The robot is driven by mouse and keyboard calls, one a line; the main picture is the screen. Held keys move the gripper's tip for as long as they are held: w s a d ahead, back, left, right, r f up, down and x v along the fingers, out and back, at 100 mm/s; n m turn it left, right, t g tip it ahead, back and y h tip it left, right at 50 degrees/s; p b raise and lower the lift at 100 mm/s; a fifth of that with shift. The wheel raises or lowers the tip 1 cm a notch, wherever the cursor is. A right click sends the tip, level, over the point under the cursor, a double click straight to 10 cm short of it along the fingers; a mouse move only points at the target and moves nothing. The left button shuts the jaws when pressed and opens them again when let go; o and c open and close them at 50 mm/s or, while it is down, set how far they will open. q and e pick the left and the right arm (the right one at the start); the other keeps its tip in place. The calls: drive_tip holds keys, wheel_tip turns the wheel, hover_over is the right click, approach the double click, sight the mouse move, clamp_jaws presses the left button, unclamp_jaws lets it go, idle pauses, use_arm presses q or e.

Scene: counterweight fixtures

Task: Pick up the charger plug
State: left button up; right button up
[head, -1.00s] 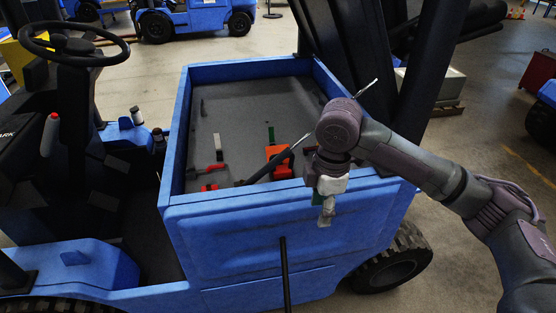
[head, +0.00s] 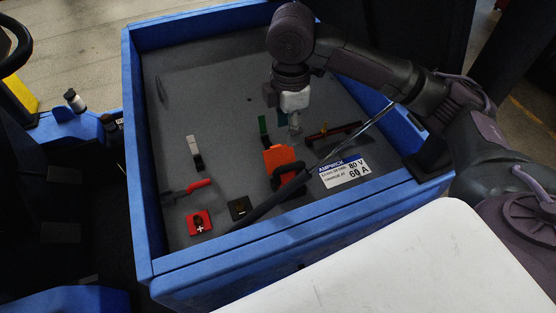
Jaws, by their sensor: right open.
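The charger plug appears to be the orange-red block (head: 278,158) with a dark handle, lying in the blue-walled battery bay. My right gripper (head: 295,128) hangs pointing down over the bay, just above and beyond the orange block in the picture. It is open, with nothing seen between its fingers, and looks apart from the block. My left gripper is out of view.
The blue bay wall (head: 290,228) surrounds the grey floor. Inside are a red plus terminal (head: 199,222), a black minus terminal (head: 239,208), a red-handled tool (head: 187,190), a white-and-black piece (head: 194,150) and a label plate (head: 344,172). The bay's far left floor is clear.

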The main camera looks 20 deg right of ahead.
sight(289, 165)
wheel_tip(289, 165, down, 4)
drive_tip(key=shift+s, duration=0.15)
wheel_tip(289, 165, down, 4)
drive_tip(key=shift+r+p, duration=0.1)
drive_tip(key=shift+p, duration=0.3)
drive_tip(key=shift+f, duration=0.3)
drive_tip(key=shift+s+d+f+p, duration=0.1)
drive_tip(key=shift+s+f+p, duration=0.1)
drive_tip(key=shift+f+p, duration=0.4)
drive_tip(key=f, duration=0.3)
drive_tip(key=shift+s+d+f, duration=0.1)
drive_tip(key=shift+s+f, duration=0.1)
drive_tip(key=shift+f, duration=0.3)
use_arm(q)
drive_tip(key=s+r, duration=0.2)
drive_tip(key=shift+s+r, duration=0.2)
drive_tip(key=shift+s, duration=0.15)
use_arm(e)
drive_tip(key=shift+w, duration=0.1)
clamp_jaws()
